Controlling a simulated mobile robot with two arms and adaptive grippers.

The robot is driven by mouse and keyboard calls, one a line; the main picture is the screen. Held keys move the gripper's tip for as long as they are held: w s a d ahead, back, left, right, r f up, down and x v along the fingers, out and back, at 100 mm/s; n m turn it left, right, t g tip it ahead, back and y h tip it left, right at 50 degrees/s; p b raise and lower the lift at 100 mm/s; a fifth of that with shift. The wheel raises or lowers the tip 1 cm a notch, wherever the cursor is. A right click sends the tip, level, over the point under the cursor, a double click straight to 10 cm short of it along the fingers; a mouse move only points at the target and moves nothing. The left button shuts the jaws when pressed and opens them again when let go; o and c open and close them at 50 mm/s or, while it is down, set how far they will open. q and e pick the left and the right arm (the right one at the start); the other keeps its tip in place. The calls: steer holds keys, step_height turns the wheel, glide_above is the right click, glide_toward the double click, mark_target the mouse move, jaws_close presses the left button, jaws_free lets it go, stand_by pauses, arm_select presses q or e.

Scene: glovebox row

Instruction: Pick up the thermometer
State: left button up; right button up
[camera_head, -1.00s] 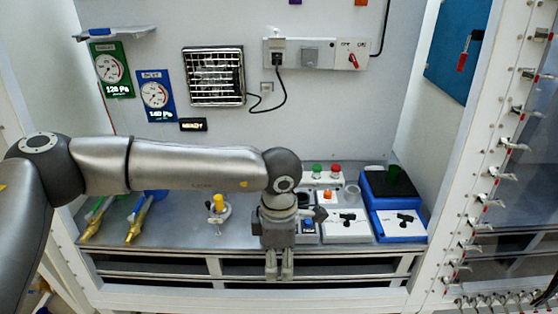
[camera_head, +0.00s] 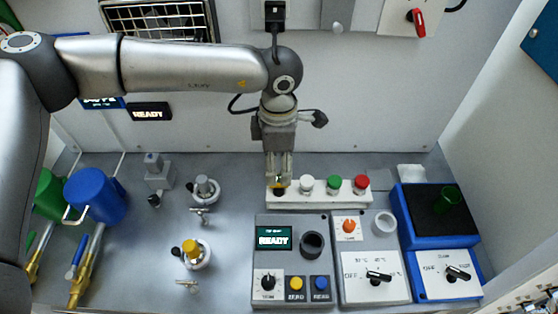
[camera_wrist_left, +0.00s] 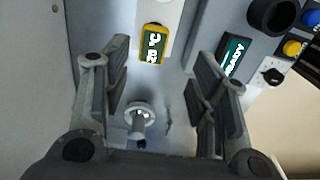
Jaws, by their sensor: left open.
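A small yellow-framed block with a dark green display, which looks to be the thermometer (camera_wrist_left: 153,45), shows in the wrist view. In the head view the thermometer (camera_head: 279,187) is at the left end of a white rack (camera_head: 321,197), partly hidden by my gripper. My left gripper (camera_head: 279,179) points down just above it, and is open and empty. In the wrist view the thermometer shows between the two spread fingers (camera_wrist_left: 160,62), near the tips. I cannot tell whether they touch it. My right gripper is not in view.
White, green (camera_head: 333,182) and red caps stand in the rack's other places. A grey device with a READY display (camera_head: 273,237) is in front, beside a white-topped box (camera_head: 371,277) and a blue one (camera_head: 447,275). Small valves and blue and green mugs stand left. The back wall is close behind.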

mark_target(279, 178)
arm_select(q)
steer(key=shift+w, duration=0.25)
steer(key=shift+f, duration=0.15)
step_height(279, 178, down, 2)
steer(key=shift+f+p, duration=0.1)
steer(key=shift+p, duration=0.8)
step_height(279, 178, down, 4)
steer(key=p, duration=0.2)
steer(key=shift+w+p, duration=0.15)
steer(key=shift+p, duration=0.15)
steer(key=shift+f, duration=0.4)
steer(key=shift+c, duration=0.4)
steer(key=c, duration=1.1)
steer(key=shift+o, duration=0.2)
